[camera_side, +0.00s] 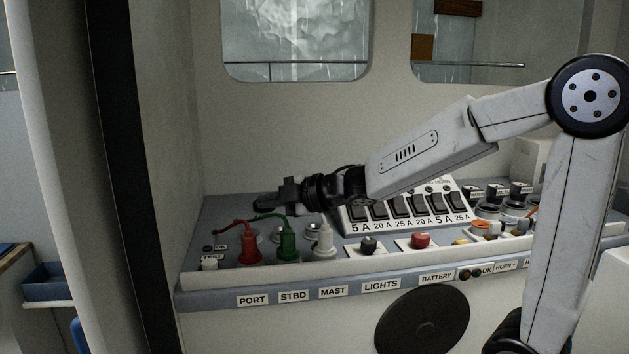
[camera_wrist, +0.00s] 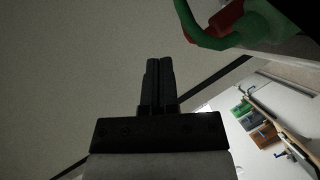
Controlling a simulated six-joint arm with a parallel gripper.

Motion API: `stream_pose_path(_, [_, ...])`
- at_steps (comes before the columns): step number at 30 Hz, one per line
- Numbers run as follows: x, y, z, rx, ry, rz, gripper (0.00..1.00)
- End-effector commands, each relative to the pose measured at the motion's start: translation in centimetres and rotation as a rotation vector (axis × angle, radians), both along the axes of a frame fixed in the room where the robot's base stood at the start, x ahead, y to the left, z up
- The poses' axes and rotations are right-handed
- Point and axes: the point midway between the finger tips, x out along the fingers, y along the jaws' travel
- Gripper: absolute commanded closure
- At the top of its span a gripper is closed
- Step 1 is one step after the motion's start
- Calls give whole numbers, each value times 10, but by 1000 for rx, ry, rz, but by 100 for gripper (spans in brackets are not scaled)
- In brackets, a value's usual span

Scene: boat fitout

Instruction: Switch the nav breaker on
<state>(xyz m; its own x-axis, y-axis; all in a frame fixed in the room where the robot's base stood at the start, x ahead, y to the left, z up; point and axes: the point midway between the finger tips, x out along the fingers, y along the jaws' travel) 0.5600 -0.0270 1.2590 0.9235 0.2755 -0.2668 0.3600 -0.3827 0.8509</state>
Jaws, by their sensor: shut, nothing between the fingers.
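The breaker panel (camera_side: 405,222) is a sloped white box on the console, with a row of several dark rocker switches marked 5 A, 20 A and 25 A. My forearm and wrist cover part of its upper edge, so I cannot tell which breaker is nav or how it is set. My gripper (camera_side: 276,196) is shut and empty. It hangs to the left of the panel, above the green and white plugs, apart from the breakers. In the wrist view the two fingers (camera_wrist: 160,66) lie together, and no breaker shows there.
A black knob (camera_side: 369,245) and a red knob (camera_side: 420,240) sit in front of the panel. Open air lies above the console.

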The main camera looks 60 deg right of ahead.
Motion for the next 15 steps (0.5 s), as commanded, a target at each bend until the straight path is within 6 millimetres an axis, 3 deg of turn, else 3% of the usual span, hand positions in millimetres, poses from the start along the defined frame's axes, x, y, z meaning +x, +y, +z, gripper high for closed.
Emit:
stream_pose_path(3, [-10,-28,1,-61,-27,-23,100])
stream_pose_path(15, [-54,-106,0,-287,-99,-81,100])
